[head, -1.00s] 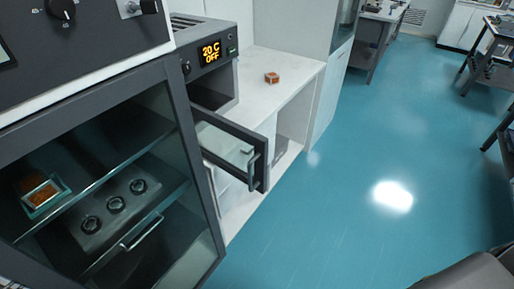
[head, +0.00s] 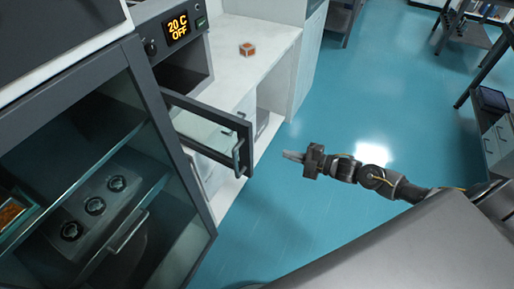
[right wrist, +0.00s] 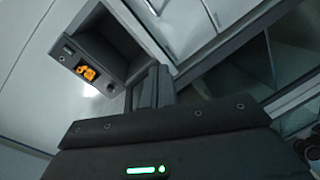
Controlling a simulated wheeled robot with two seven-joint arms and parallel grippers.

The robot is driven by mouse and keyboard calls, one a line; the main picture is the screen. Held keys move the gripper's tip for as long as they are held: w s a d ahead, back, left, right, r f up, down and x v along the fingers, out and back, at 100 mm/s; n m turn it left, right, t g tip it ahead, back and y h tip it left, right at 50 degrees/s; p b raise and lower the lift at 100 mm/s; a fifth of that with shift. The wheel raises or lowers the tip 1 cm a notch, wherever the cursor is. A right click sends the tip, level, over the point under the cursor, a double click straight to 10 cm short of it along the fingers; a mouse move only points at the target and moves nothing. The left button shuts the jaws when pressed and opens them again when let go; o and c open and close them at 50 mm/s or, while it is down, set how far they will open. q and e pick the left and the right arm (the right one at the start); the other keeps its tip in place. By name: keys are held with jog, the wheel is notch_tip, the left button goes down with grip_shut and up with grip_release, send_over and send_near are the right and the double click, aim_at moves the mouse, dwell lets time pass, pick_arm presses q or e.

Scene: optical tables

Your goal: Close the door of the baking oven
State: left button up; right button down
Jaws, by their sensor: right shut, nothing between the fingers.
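The baking oven (head: 180,50) stands on the white counter, with an orange "20 C OFF" display. Its glass door (head: 205,130) with a dark frame stands open, swung out toward the floor side, with a bar handle (head: 239,157) near its free edge. My right gripper (head: 286,155) is shut and empty, to the right of the door and apart from it, over the blue floor. My left gripper is not in view.
A large dark glass-fronted cabinet (head: 150,130) stands at the left, close to the oven door. A small orange-brown box (head: 247,49) sits on the white counter (head: 262,35). The blue floor right of the counter is clear.

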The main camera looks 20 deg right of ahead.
jog(key=s+a+r+n+g+y, duration=0.4)
jog(key=s+a+r+n, duration=0.15)
jog(key=r, duration=0.35)
jog(key=s+a+r+n+g+y, duration=0.35)
jog(key=s+r+n, duration=0.3)
jog(key=r, duration=0.25)
pick_arm(q)
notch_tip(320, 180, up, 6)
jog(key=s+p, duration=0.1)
jog(key=p, duration=0.5)
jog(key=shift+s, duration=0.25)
pick_arm(e)
send_over(249, 161)
jog(key=s+d, duration=0.2)
jog(key=shift+w+a+r+g+h, duration=0.1)
jog(key=shift+w+a+g+h, duration=0.05)
jog(key=shift+a+g+h, duration=0.1)
